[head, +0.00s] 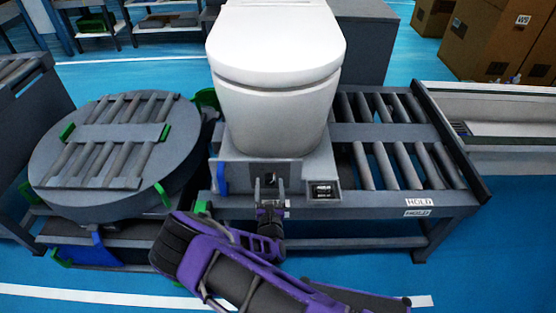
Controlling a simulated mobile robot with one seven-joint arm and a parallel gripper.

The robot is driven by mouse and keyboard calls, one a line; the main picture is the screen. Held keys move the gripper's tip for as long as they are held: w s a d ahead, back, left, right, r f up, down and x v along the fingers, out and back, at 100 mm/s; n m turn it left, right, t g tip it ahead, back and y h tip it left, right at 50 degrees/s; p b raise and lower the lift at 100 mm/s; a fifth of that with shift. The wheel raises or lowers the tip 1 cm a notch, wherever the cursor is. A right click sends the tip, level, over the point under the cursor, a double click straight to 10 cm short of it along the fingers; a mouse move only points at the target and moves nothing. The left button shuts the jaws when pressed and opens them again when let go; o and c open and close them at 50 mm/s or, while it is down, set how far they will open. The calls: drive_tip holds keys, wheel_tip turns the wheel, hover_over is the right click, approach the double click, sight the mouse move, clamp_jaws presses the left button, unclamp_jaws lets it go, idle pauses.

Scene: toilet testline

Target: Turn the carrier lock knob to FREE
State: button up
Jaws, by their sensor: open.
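The white toilet (275,75) stands upright on a grey carrier (232,173) on the roller line. My gripper (269,181) is at the carrier's front face, below the bowl, with its fingers pointing at that face. It is open. A small dark shape between the fingers is probably the lock knob; the fingers mostly hide it, so I cannot tell its setting or whether they touch it. A small dark plate (324,190) with pale lettering too small to read sits on the carrier's front, right of my gripper.
A blue part (221,177) is at the carrier's left. A round roller turntable (52,165) with green tabs stands left. The roller conveyor (455,190) on the right is empty and bears HOLD labels (419,202). Cardboard boxes (490,40) stand back right. Blue floor is clear at front right.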

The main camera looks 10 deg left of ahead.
clamp_jaws()
drive_tip(key=shift+a+r, duration=0.1)
drive_tip(key=shift+n, duration=0.3)
drive_tip(key=n, duration=0.1)
drive_tip(key=n+p, duration=0.1)
drive_tip(key=shift+a+r+n, duration=0.1)
drive_tip(key=shift+a+n, duration=0.1)
drive_tip(key=shift+n, duration=0.2)
drive_tip(key=n+p, duration=0.1)
drive_tip(key=n, duration=0.3)
drive_tip(key=shift+a, duration=0.1)
drive_tip(key=n, duration=0.4)
drive_tip(key=shift+a+n+p, duration=0.1)
drive_tip(key=shift+n+p, duration=0.2)
drive_tip(key=shift+n+h, duration=0.4)
drive_tip(key=shift+n, duration=1.4)
